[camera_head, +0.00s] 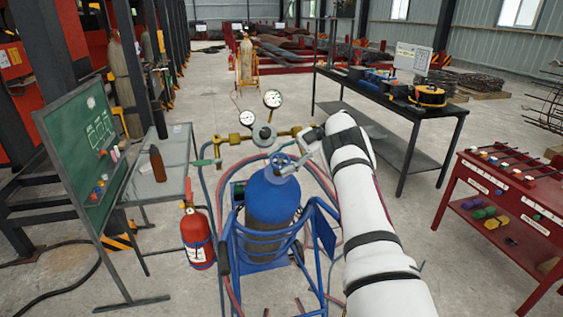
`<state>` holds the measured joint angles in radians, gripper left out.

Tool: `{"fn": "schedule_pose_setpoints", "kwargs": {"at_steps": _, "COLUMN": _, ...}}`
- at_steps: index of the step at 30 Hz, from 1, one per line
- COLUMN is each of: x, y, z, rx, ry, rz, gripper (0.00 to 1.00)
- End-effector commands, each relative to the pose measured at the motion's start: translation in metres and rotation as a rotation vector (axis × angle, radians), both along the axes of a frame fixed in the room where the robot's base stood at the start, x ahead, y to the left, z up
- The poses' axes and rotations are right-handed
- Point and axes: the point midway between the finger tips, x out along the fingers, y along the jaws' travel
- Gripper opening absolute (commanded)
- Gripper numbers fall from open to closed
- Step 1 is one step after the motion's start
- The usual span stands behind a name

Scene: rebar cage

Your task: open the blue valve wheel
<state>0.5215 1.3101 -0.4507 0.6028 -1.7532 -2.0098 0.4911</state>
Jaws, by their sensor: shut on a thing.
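The blue valve wheel (279,160) sits on top of the blue gas cylinder (270,200), which stands upright in a blue cart. My white arm reaches in from the lower right. My gripper (289,167) is at the right side of the wheel and shut on it. The fingers cover part of the wheel, and their exact hold is too small to see.
A brass regulator (264,135) with two gauges rises just behind the wheel. A red extinguisher (197,238) stands left of the cart. Hoses loop around the cart. A green board (85,140) is at left, a black table (385,100) and red bench (500,190) at right.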

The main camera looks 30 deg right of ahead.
Motion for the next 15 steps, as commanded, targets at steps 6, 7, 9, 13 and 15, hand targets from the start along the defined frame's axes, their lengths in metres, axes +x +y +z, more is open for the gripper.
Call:
{"fn": "schedule_pose_setpoints", "kwargs": {"at_steps": 6, "x": 0.0006, "y": 0.0026, "z": -0.0039, "rx": 0.002, "ry": 0.006, "rz": 0.003, "gripper": 0.27}}
{"fn": "schedule_pose_setpoints", "kwargs": {"at_steps": 7, "x": 0.0006, "y": 0.0027, "z": -0.004, "rx": 0.002, "ry": 0.006, "rz": 0.003, "gripper": 0.57}}
{"fn": "schedule_pose_setpoints", "kwargs": {"at_steps": 9, "x": 0.0005, "y": 0.0025, "z": -0.0041, "rx": 0.003, "ry": 0.007, "rz": 0.003, "gripper": 0.73}}
{"fn": "schedule_pose_setpoints", "kwargs": {"at_steps": 13, "x": 0.0003, "y": 0.0018, "z": -0.003, "rx": 0.002, "ry": 0.005, "rz": 0.001, "gripper": 0.76}}
{"fn": "schedule_pose_setpoints", "kwargs": {"at_steps": 15, "x": 0.0002, "y": 0.0016, "z": -0.0024, "rx": 0.002, "ry": 0.005, "rz": 0.001, "gripper": 0.76}}
